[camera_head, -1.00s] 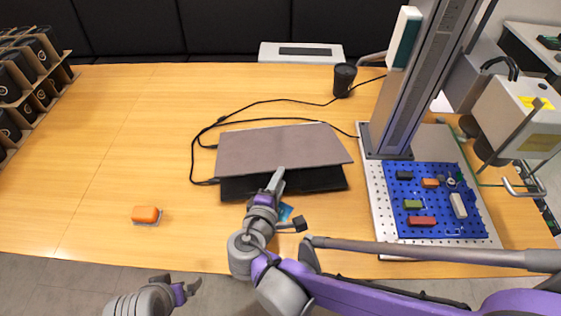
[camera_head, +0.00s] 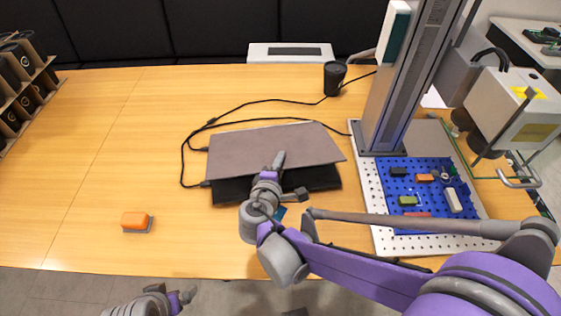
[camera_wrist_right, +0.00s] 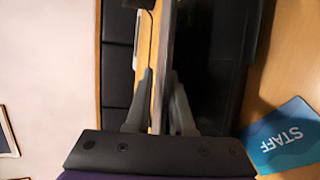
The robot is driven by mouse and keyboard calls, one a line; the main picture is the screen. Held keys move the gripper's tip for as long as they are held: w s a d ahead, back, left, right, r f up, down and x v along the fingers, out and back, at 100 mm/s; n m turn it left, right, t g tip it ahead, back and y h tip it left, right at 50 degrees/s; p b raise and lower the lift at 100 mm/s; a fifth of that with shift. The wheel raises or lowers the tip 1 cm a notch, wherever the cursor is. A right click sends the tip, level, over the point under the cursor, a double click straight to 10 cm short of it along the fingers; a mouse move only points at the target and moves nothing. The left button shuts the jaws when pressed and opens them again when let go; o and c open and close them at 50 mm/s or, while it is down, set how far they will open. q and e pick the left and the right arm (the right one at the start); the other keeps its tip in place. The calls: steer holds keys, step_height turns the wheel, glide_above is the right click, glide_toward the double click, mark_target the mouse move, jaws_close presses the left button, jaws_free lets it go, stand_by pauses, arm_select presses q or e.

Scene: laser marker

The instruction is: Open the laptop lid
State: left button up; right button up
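The laptop lies on the wooden table, with its grey-brown lid (camera_head: 250,150) partly raised over the black base (camera_head: 235,191). My right gripper (camera_head: 289,177) is at the lid's front edge, right of its middle. One finger shows over the lid's top and the other lower, by the base. In the right wrist view, the fingers (camera_wrist_right: 158,98) are apart, with the thin lid edge (camera_wrist_right: 166,45) running between them. Contact cannot be told. My left gripper (camera_head: 184,296) is at the bottom, away from the laptop; its finger opening is unclear.
A blue staff card (camera_wrist_right: 288,138) lies by the laptop. Black cables (camera_head: 185,150) run around its left and back. The marker's column (camera_head: 395,95) and white base plate (camera_head: 372,215) stand to the right. An orange block (camera_head: 136,221) lies left. The table's left middle is clear.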

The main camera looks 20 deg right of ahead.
jaws_close()
stand_by(1.1)
